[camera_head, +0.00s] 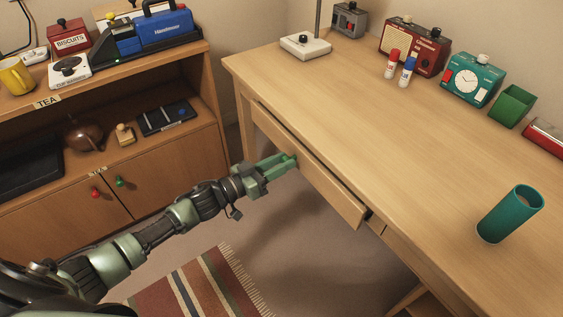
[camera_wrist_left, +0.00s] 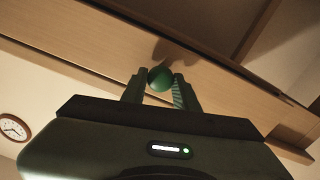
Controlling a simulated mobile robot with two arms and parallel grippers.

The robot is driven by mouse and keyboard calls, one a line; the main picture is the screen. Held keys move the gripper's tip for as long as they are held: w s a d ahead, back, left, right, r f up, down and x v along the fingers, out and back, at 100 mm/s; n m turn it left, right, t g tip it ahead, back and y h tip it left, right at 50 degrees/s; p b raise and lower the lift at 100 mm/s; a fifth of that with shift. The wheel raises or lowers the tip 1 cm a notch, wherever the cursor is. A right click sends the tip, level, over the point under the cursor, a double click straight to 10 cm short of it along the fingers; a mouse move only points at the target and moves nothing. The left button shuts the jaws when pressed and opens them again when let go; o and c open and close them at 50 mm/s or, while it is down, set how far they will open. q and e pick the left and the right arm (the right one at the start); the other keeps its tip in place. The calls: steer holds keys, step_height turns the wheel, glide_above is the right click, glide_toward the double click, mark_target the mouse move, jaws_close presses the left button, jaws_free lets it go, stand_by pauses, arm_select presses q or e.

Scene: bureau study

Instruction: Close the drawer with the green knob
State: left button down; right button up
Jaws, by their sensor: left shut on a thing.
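The drawer (camera_head: 333,193) under the desk top has a light wooden front. It stands out from the desk, partly open, with its near end jutting past the desk edge. Its round green knob (camera_head: 289,158) is at my left gripper (camera_head: 279,163), which is shut on it. In the left wrist view the green knob (camera_wrist_left: 160,78) sits between the two fingers of the left gripper (camera_wrist_left: 161,88), close to the drawer front (camera_wrist_left: 100,53). My right gripper is not in view.
The desk (camera_head: 365,120) carries a teal cup (camera_head: 511,214), a teal clock box (camera_head: 473,80) and red and blue bottles. A low cabinet (camera_head: 70,190) with red and green door knobs stands at left. A striped rug (camera_head: 205,285) lies on the floor.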

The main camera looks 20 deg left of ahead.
mark_target(295, 155)
arm_select(q)
steer(key=shift+w, duration=0.15)
steer(key=x, duration=0.4)
steer(key=shift+r, duration=0.1)
steer(key=shift+w+d, duration=0.15)
steer(key=c, duration=1.1)
jaws_free()
steer(key=shift+o, duration=0.2)
steer(key=shift+d, duration=0.1)
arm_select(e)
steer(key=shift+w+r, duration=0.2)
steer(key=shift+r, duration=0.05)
